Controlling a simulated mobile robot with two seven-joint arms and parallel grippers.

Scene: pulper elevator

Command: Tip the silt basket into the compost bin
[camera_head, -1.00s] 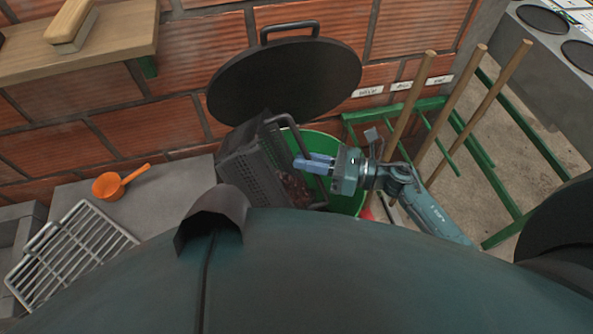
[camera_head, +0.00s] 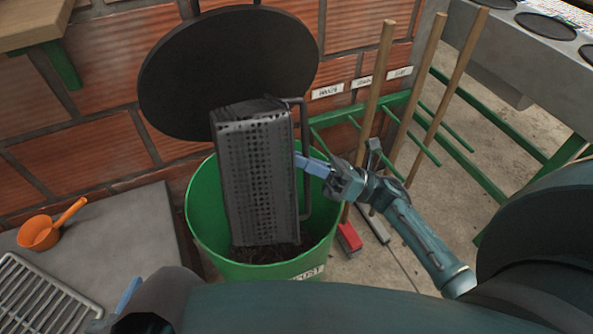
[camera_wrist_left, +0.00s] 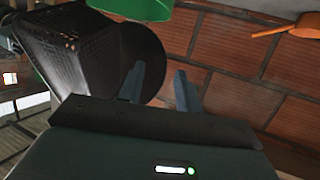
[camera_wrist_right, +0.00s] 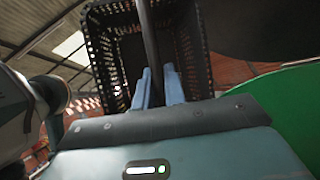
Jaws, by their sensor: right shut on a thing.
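The dark perforated silt basket (camera_head: 255,180) is steeply tipped over the green compost bin (camera_head: 203,215), its lower end inside the rim. Dark material (camera_head: 268,253) lies in the bin below it. My right gripper (camera_head: 303,165) is shut on the basket's handle (camera_head: 305,205) at the basket's right side. The right wrist view shows the fingers (camera_wrist_right: 159,85) around the handle bar, with the open basket (camera_wrist_right: 110,50) behind. My left gripper (camera_wrist_left: 160,85) is open and empty; in the head view only a blue fingertip shows at the lower left.
The round black lid (camera_head: 228,65) stands raised behind the bin against the brick wall. Wooden-handled tools (camera_head: 375,110) stand in a green rack on the right. An orange scoop (camera_head: 45,232) and a metal grate (camera_head: 35,295) are on the left.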

